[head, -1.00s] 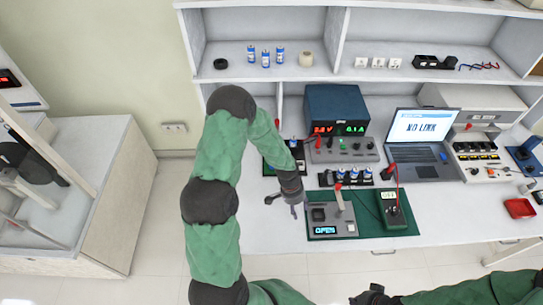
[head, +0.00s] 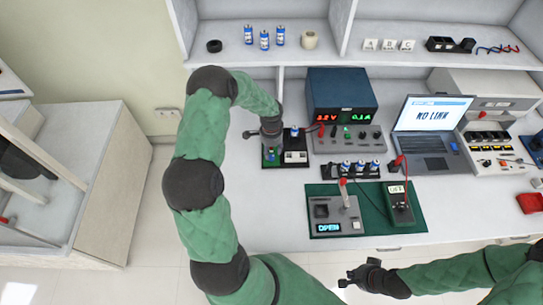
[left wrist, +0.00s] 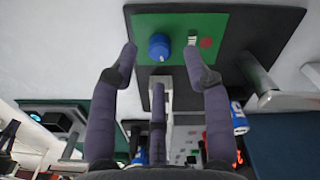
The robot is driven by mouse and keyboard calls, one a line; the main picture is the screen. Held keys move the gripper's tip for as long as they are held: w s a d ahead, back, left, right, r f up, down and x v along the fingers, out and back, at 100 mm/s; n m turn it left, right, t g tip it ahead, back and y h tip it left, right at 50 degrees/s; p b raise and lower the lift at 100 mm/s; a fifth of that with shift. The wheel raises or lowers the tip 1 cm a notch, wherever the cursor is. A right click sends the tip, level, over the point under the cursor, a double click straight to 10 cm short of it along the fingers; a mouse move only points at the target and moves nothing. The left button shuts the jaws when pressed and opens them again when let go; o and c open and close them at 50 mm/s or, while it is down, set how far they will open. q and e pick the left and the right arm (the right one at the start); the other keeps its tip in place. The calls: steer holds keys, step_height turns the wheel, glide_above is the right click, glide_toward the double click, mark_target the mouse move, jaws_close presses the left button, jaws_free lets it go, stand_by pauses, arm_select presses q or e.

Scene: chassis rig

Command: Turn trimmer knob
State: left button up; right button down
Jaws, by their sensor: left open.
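The trimmer knob (left wrist: 159,47) is a round blue knob on a green board (left wrist: 220,22) with a dark base. My left gripper (left wrist: 162,62) is open, with the knob showing between its spread fingertips in the left wrist view; contact cannot be told. In the head view my left gripper (head: 270,148) is over the board at the left of the bench and largely hides it and the knob. My right gripper (head: 362,275) is in front of the bench, away from the board; its jaw state is unclear.
A power supply (head: 342,95) stands behind a grey control panel (head: 348,139). A cell holder (head: 333,171) with blue cells lies right of the board. A green mat (head: 318,190) holds a tester reading OPEN and a meter. A laptop (head: 433,115) stands right.

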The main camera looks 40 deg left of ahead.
mark_target(271, 156)
arm_select(q)
steer(key=shift+f, duration=2)
jaws_close()
